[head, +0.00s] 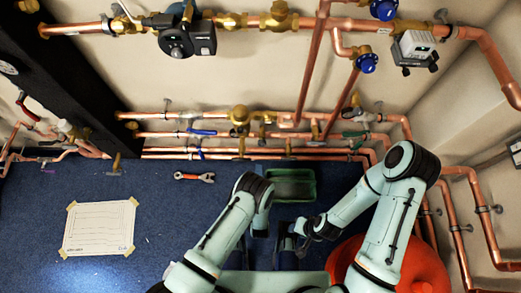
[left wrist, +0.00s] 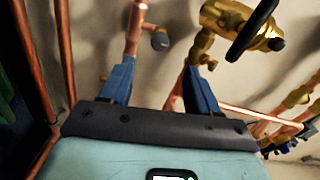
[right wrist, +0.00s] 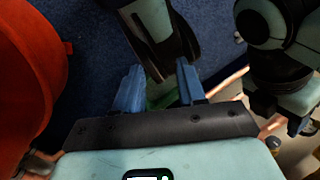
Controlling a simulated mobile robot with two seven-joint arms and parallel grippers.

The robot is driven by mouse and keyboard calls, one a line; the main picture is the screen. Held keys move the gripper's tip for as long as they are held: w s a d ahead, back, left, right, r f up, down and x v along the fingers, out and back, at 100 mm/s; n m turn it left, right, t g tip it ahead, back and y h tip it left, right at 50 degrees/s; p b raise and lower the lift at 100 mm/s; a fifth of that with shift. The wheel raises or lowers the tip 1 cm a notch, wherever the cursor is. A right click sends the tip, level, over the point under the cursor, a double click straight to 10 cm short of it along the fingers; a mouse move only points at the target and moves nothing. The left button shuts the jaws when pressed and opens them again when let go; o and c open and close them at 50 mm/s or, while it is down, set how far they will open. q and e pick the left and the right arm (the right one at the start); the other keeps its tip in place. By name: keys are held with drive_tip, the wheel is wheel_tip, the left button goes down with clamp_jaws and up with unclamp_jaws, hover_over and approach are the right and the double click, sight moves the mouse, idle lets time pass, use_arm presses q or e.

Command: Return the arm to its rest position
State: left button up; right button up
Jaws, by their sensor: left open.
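My left arm (head: 222,232) and right arm (head: 385,225) are both pale green and bent, with their forearms folded inward at the bottom of the head view. My left gripper (left wrist: 160,72) shows its two blue fingers apart with nothing between them; copper pipes and a brass valve (left wrist: 232,22) lie beyond. My right gripper (right wrist: 158,82) also has its blue fingers apart and empty. One of my dark arm links (right wrist: 160,35) shows close beyond them. In the head view the fingers are small and partly hidden by the arms.
A green tray (head: 292,184) and an orange-handled wrench (head: 195,177) lie on the blue floor mat (head: 165,215). A taped paper sheet (head: 100,228) is at left. A red round object (head: 425,265) stands beside my right arm. Copper pipes (head: 270,134) with valves line the wall.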

use_arm(q)
drive_tip(key=s+a+r+n+g+p, duration=0.1)
drive_tip(key=s+a+n+g+p, duration=0.5)
drive_tip(key=a+n+g+p, duration=0.35)
drive_tip(key=s+a+r+n+g+h+p, duration=0.2)
drive_tip(key=s+r+n+g+p, duration=0.3)
drive_tip(key=s+r+n+g, duration=0.4)
drive_tip(key=s+r+n+h, duration=0.1)
drive_tip(key=s+r+n, duration=0.1)
drive_tip(key=s+r, duration=0.2)
drive_tip(key=shift+s+a+r+h+p, duration=0.2)
drive_tip(key=shift+s+r+h+p, duration=0.1)
drive_tip(key=shift+s, duration=1.6)
use_arm(e)
wheel_tip(320, 180, up, 15)
drive_tip(key=s+a+g, duration=0.1)
drive_tip(key=shift+s, duration=0.35)
use_arm(q)
drive_tip(key=shift+g, duration=0.25)
use_arm(e)
drive_tip(key=shift+f, duration=0.1)
